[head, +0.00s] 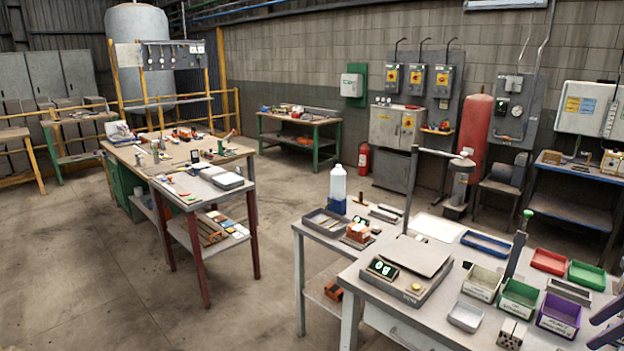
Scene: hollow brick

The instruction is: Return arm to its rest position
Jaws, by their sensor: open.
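Two dark fingers of my gripper (598,329) reach in at the right edge of the head view, apart from each other with nothing seen between them. The rest of my gripper and arm is out of the picture. A pale hollow brick (511,333) with dark holes stands near the front edge of the grey workbench (375,311), left of the fingers and apart from them.
A scale (408,283) with a lit green display, a small metal tray (466,316), a purple bin (559,314), a green bin (519,298) and a beige bin (482,283) crowd the bench. A thin upright post (411,190) rises behind the scale. Open floor (90,270) lies left.

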